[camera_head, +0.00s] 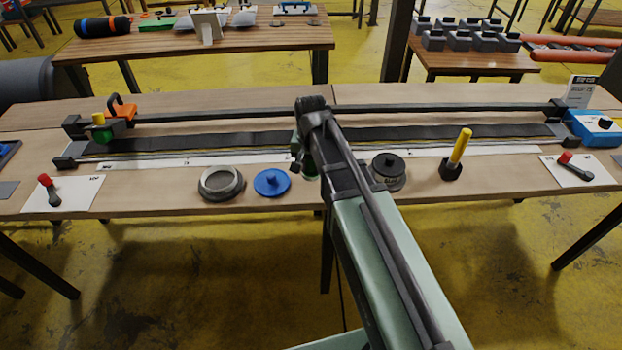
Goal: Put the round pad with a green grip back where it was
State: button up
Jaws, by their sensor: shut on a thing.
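My gripper (300,160) is at the end of my arm, over the middle of the long bench by the dark strip. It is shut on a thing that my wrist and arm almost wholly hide. I take it for the round pad with a green grip, as no such loose pad shows elsewhere; its height above the bench cannot be told. A grey ring-shaped holder (221,183) stands left of my gripper, with a light, empty-looking middle. A blue round pad with a blue knob (272,183) lies beside it. A black round pad (388,170) lies right of my arm.
A rail (230,114) runs along the bench behind the dark strip (220,140). A yellow-and-green knob (102,132) and orange clamp (122,108) are at its left end. A yellow upright handle (457,153) stands right. Red-knobbed levers (47,187) (572,166) lie at both sides.

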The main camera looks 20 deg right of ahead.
aim_at(311, 171)
notch_tip(311, 171, down, 3)
jog(key=shift+b, duration=0.7)
jog(key=shift+r, duration=0.2)
jog(key=shift+f, duration=0.15)
jog(key=o, duration=0.9)
